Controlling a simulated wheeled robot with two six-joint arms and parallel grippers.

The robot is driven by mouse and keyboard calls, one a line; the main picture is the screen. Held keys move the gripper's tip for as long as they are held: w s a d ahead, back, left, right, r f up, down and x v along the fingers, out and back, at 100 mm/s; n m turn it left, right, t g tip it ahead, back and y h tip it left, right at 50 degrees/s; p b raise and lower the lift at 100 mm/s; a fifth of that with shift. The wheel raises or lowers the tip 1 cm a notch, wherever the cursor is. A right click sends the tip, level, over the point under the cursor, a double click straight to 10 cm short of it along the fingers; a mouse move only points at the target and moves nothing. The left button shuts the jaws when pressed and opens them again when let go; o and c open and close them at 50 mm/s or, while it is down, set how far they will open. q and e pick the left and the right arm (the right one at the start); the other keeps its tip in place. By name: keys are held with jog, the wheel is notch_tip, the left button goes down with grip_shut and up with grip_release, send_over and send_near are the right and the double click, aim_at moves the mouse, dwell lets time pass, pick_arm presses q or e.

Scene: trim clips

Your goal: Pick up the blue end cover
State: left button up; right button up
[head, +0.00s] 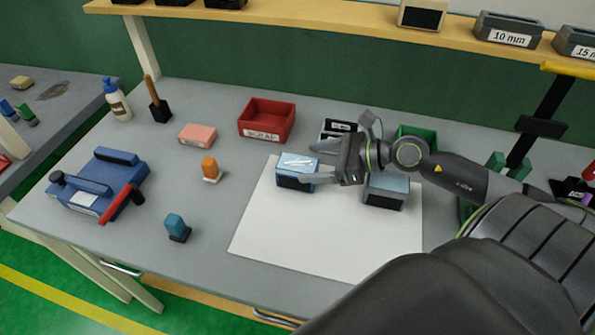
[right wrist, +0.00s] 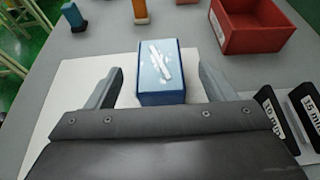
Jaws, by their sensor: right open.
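The blue end cover (head: 297,165) is a blue box with a pale streaked top, on the white sheet near its upper left. My right gripper (head: 317,163) is open, reaching in from the right, its fingers pointing left toward the cover. In the right wrist view the blue end cover (right wrist: 160,72) lies ahead, between the lines of the two open fingers (right wrist: 160,78), with a gap on each side. I cannot tell how far down its sides the fingers reach. My left gripper is not in view.
A grey-blue block (head: 387,184) stands under my right wrist. A red bin (head: 268,133), a dark labelled bin (head: 338,125) and a green bin (head: 417,132) stand behind. A blue fixture with a red handle (head: 97,190) is at left. The white sheet's front (head: 300,240) is clear.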

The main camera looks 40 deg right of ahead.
aim_at(301, 164)
jog(key=shift+p+x, duration=0.5)
jog(key=shift+x, duration=1.95)
jog(key=shift+s+f, duration=0.1)
jog(key=shift+f, duration=0.05)
jog(key=shift+c, duration=0.5)
jog(key=c, duration=1)
